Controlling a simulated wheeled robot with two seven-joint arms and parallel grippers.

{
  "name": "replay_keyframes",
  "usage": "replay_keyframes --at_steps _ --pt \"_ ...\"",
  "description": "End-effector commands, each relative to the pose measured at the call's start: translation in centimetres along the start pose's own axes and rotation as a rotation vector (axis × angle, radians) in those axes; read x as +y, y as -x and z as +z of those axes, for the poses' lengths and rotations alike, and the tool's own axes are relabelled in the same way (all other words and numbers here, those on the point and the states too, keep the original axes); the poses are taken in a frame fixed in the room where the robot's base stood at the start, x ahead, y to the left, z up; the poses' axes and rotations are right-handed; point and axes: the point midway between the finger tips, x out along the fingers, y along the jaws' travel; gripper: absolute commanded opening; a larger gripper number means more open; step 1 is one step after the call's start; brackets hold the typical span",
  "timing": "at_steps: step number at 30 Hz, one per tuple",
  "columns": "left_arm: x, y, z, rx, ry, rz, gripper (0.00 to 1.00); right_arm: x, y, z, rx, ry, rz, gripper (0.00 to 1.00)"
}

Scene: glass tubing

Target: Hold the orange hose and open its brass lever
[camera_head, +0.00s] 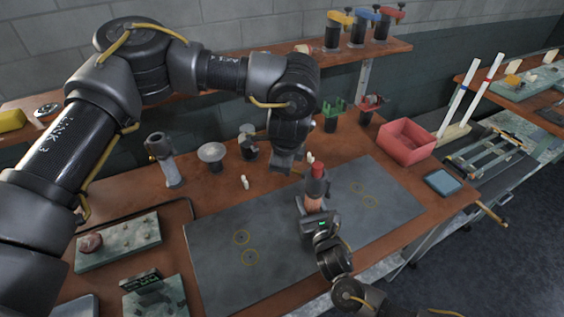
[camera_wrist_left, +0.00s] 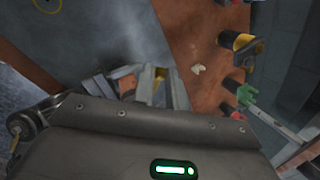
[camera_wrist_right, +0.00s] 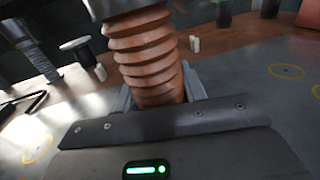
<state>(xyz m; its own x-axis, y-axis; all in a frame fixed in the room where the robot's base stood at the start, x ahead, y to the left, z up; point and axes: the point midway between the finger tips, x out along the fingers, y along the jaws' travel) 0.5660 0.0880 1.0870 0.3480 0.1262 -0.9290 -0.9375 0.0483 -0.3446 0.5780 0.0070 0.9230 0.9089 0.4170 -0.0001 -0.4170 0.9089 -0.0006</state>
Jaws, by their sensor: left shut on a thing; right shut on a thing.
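The orange ribbed hose (camera_wrist_right: 150,60) stands upright between the fingers of my right gripper (camera_wrist_right: 155,95), which is shut on it. In the head view the hose (camera_head: 313,203) rises above the grey mat, with a dark fitting and a red top (camera_head: 318,171); my right gripper (camera_head: 312,210) grips it from the front. My left gripper (camera_head: 284,165) reaches down just left of the red top. In the left wrist view a yellow brass piece, seemingly the lever (camera_wrist_left: 160,76), shows between the nearly closed fingers of my left gripper (camera_wrist_left: 148,85). Most of it is hidden.
The grey mat (camera_head: 220,270) with yellow rings covers the table's middle. A red bin (camera_head: 408,141) stands at the right. Small stands, including a round-topped one (camera_head: 211,154), line the back. A shelf behind holds yellow, blue and red handled fittings (camera_head: 358,30).

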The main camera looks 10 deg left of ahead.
Motion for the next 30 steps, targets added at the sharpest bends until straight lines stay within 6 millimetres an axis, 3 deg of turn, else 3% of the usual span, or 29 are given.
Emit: replay_keyframes --at_steps 3,4,9,20,30 --pt "0.0 0.0 -0.2 0.006 0.001 -0.001 0.0 0.4 0.0 -0.1 0.001 0.001 0.008 0.08" --pt "0.0 0.0 -0.2 0.006 0.001 -0.001 0.15 0.4 0.0 -0.1 0.001 0.001 0.008 0.08" --pt "0.0 0.0 -0.1 0.004 0.001 -0.001 0.36 0.3 0.0 -0.1 0.001 0.0 0.006 0.08" --pt "-0.1 0.7 0.0 0.002 0.0 -0.003 0.36 0.1 0.0 0.0 0.001 0.0 0.001 0.08" --pt "-0.1 7.1 0.0 0.002 -0.002 -0.006 0.36 0.0 0.0 -0.1 0.001 0.0 0.0 0.08"
